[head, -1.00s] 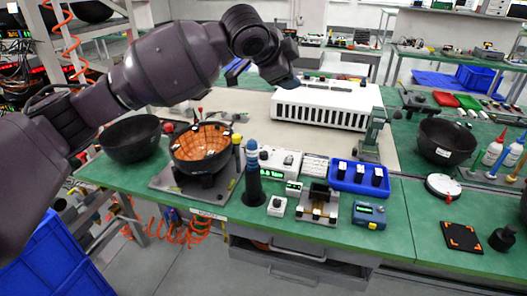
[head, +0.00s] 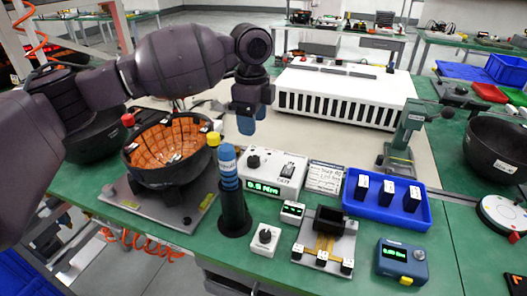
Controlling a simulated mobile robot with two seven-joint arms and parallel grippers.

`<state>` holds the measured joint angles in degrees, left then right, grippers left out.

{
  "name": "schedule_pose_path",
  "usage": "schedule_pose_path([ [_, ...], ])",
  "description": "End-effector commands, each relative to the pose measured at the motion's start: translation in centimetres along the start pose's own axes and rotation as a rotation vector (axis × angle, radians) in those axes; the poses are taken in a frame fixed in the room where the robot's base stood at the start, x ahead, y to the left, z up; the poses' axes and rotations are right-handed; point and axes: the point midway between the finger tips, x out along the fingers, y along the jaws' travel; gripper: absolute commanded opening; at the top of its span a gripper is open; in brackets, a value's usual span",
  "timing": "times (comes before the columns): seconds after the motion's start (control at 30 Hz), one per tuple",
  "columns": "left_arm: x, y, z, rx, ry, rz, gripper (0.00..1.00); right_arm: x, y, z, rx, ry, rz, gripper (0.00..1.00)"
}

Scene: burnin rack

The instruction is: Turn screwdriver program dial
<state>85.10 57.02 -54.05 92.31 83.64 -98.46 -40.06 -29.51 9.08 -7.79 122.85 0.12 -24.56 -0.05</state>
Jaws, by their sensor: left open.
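A white controller box (head: 283,183) with a green lit readout stands mid-bench, with a round black dial (head: 254,162) on its upper left. A small white box with a dark knob (head: 265,237) sits nearer the front edge. A blue-and-black screwdriver (head: 230,185) stands upright in a dark holder just left of the controller. My left gripper (head: 252,119) is open and empty, blue fingertips pointing down, above and behind the black dial in the picture and apart from it. My right gripper is out of view.
An orange-lined black bowl fixture (head: 190,180) stands left of the screwdriver. A blue tray (head: 357,206) with black-and-white blocks and a small fixture (head: 338,262) lie right. A long white slotted unit (head: 345,88) stands behind. A blue meter (head: 401,262) sits at front right.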

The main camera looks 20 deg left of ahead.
Motion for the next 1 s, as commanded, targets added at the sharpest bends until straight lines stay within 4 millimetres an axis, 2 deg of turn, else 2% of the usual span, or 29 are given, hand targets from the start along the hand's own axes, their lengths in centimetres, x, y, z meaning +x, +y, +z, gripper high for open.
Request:
schedule_pose_path([
  [0.23, 1.6, -0.1, 0.0, 0.001, -0.001, 0.003, 0.61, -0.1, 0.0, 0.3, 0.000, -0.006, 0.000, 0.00],
  [0.5, 6.5, 0.0, 0.0, 0.001, 0.000, 0.010, 0.61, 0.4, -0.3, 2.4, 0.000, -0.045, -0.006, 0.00],
  [0.7, 9.4, -0.1, 0.0, 0.000, 0.000, 0.007, 0.61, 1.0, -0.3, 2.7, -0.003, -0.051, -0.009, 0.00],
  [1.0, 11.0, 0.0, 0.0, 0.000, 0.000, 0.002, 0.61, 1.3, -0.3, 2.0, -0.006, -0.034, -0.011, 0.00],
])
